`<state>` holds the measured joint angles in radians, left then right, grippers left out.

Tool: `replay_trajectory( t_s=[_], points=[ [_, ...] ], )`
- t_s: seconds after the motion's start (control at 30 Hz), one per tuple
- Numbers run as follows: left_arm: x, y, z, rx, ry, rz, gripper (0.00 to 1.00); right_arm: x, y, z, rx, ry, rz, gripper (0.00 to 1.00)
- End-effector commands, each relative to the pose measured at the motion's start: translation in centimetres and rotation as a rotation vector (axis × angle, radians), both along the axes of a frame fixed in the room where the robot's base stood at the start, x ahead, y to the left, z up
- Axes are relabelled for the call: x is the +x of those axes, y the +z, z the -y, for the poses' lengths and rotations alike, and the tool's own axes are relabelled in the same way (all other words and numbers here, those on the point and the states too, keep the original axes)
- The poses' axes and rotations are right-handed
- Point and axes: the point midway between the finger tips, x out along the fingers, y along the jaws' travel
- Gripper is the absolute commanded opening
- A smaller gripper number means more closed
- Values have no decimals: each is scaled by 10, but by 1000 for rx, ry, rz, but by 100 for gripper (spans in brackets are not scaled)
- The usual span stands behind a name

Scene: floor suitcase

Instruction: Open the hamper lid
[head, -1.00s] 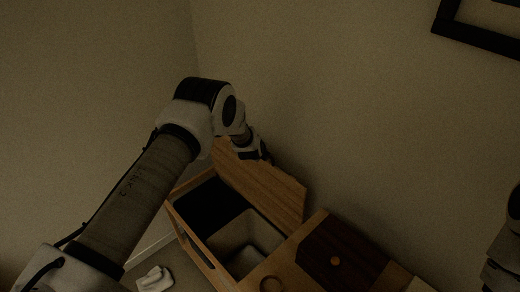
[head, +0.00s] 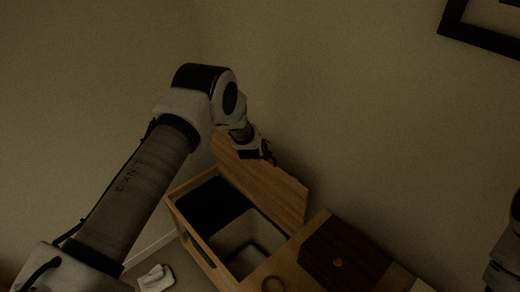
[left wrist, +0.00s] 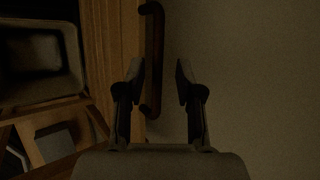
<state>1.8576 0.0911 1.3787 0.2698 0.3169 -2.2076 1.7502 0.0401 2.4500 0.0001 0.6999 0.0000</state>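The hamper (head: 205,262) is a wooden box with a dark compartment and a pale-lined compartment, both visible from above. Its wooden lid (head: 275,190) stands raised along the wall side, so the hamper is open. My left gripper (head: 268,157) is at the lid's upper edge, near the wall. In the left wrist view the left gripper (left wrist: 157,72) has its two fingers apart, with a dark curved handle (left wrist: 154,60) on the lid's side between or just beyond them. The fingers do not visibly press on it. My right gripper is not clearly seen; only part of my right arm shows.
A white crumpled cloth (head: 155,278) lies on the floor at lower left. A framed picture (head: 480,40) hangs on the wall.

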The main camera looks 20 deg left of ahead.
Motion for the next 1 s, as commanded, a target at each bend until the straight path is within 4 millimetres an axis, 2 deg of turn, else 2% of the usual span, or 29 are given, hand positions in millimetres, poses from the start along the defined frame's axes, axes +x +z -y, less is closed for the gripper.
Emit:
replay_trajectory(
  t_s=[0.2,0.4,1.0],
  points=[
    [-40,42,7,-1,0,1,36,0,0,0,0,0,0,40],
    [-63,65,11,0,1,2,36,0,0,0,0,0,0,40],
    [-66,68,11,0,1,2,36,0,0,0,0,0,0,40]
  ],
)
